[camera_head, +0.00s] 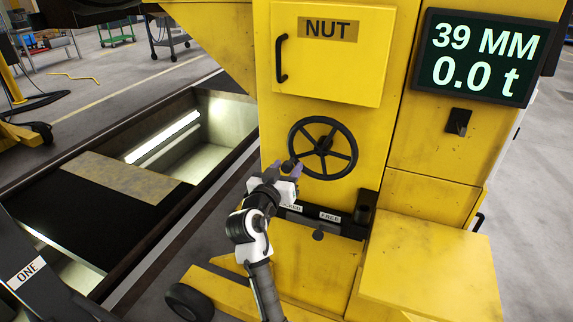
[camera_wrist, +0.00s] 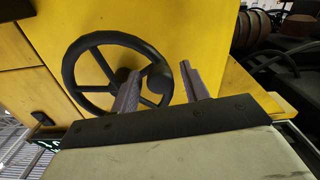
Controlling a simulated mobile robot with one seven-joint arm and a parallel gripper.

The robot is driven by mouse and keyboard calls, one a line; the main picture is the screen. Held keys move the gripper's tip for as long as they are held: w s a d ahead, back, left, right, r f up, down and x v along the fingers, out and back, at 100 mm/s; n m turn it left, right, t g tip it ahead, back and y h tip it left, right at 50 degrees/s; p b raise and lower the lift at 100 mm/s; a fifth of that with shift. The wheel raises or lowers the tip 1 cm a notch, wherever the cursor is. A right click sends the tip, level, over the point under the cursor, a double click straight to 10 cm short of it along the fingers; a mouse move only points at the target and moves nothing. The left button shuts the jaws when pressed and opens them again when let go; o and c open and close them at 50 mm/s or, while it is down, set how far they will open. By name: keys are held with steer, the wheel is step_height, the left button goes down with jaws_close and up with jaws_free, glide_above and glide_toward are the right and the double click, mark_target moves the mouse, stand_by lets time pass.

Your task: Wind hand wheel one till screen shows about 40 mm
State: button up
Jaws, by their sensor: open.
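The black hand wheel (camera_head: 323,148) is on the front of the yellow jack cabinet, under the NUT door. It also shows in the wrist view (camera_wrist: 83,62). Its dark round knob (camera_wrist: 158,78) sits at the rim, at the lower left in the head view. My gripper (camera_head: 293,168) is open beside the knob, with its two fingers (camera_wrist: 160,82) pointing toward the wheel. In the wrist view the knob appears between the fingertips; I cannot tell whether they touch it. The screen (camera_head: 474,58) at upper right reads 39 MM and 0.0 t.
A NUT door (camera_head: 330,60) with a black handle is above the wheel. Below it is a black bar with a FREE label (camera_head: 330,217); my gripper partly covers the other label. A yellow box (camera_head: 430,270) juts out at lower right. A lit pit (camera_head: 215,125) lies to the left.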

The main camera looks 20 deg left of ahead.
mark_target(293, 131)
steer(key=shift+w, duration=0.25)
jaws_close()
steer(key=shift+a+r, duration=0.1)
stand_by(0.3)
steer(key=r+m+b, duration=0.1)
steer(key=a+r+m+b, duration=0.1)
steer(key=m+b, duration=0.1)
step_height(293, 131, up, 2)
steer(key=m+b, duration=0.2)
steer(key=m, duration=0.1)
step_height(293, 131, up, 2)
steer(key=m+b, duration=0.2)
steer(key=shift+d+m, duration=0.1)
steer(key=shift+m, duration=0.3)
steer(key=shift+d+r+m+b, duration=0.25)
steer(key=shift+r+m+b, duration=0.15)
steer(key=shift+r+m, duration=0.3)
steer(key=shift+d+r+m+b, duration=0.25)
steer(key=shift+r+m+b, duration=0.2)
steer(key=shift+m, duration=0.45)
